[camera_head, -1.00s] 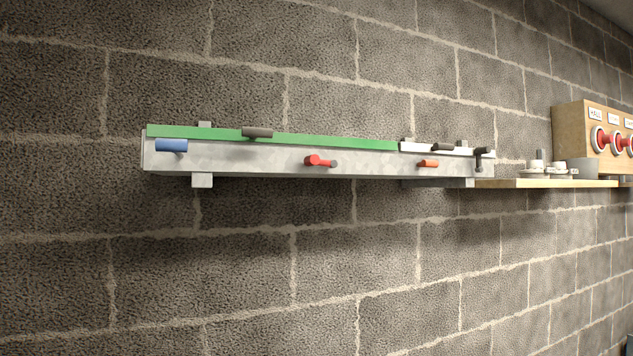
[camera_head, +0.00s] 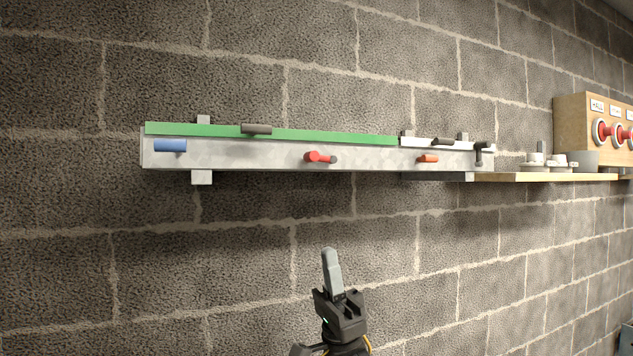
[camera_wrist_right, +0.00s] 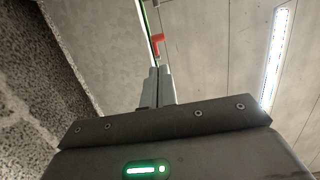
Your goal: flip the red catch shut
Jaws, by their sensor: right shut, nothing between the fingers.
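The red catch (camera_head: 319,158) sits on the front face of a long grey trunking (camera_head: 240,157) on the block wall, its arm pointing right. A green lid strip (camera_head: 330,138) runs along the trunking's top edge. My right gripper (camera_head: 328,254) is shut and empty, pointing up, below the red catch and apart from it. In the right wrist view the shut fingers (camera_wrist_right: 161,72) point up toward the red catch (camera_wrist_right: 158,42), which shows small beyond the tips. My left gripper is not in view.
The trunking also carries a blue catch (camera_head: 170,146), a dark catch (camera_head: 256,129) and an orange catch (camera_head: 428,158). At right, a wooden shelf (camera_head: 530,177) holds cups and a wooden box (camera_head: 572,115) with red knobs. The wall below the trunking is clear.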

